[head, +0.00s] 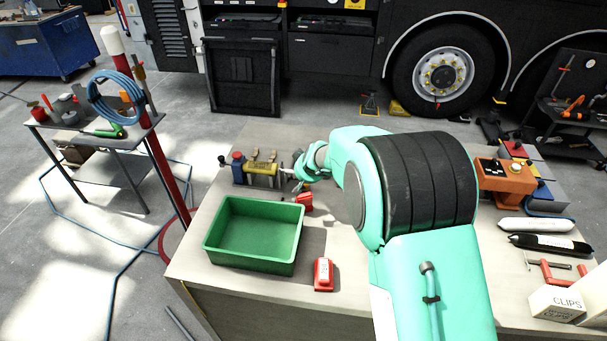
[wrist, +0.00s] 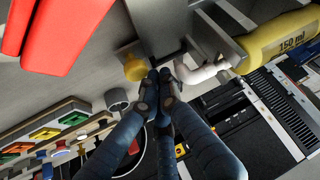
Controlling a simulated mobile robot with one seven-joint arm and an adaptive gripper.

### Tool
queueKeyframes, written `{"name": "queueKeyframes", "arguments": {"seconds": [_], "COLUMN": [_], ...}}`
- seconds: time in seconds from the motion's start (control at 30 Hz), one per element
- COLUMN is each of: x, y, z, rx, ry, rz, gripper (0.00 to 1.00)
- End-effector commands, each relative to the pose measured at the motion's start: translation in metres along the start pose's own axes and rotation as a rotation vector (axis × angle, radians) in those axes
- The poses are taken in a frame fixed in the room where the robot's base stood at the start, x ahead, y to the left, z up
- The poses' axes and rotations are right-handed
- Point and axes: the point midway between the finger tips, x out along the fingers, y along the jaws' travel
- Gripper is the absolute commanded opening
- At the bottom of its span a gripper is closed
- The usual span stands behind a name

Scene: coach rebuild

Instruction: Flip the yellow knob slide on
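A round yellow knob (wrist: 135,68) sits on a grey metal part in the wrist view. My gripper (wrist: 157,76) has its dark fingers drawn together at the tips, just right of the knob. I cannot tell whether they touch it. I see nothing held between them. A yellow cylinder marked 150 ml (wrist: 278,40) with a white bent spout lies to the right. In the head view my gripper (head: 290,172) is at the right end of the device with the yellow cylinder (head: 262,169) at the table's back. The knob is not clear there.
A green bin (head: 253,235) and a red block (head: 324,274) stand on the table (head: 215,291) in front of the device. An orange box (head: 505,180), bottles and a clips box (head: 557,303) are at the right. A red post with a blue hose (head: 117,97) rises left of the table.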

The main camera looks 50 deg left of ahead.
Motion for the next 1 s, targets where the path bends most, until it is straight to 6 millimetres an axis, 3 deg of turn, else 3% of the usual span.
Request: {"name": "queueKeyframes", "arguments": {"seconds": [0.4, 1.0], "x": [0.015, -0.041], "y": [0.002, 0.002], "z": [-0.03, -0.029], "rx": [-0.001, 0.001], "ry": [0.009, 0.012], "rz": [0.003, 0.004], "gripper": [0.0, 0.0]}}
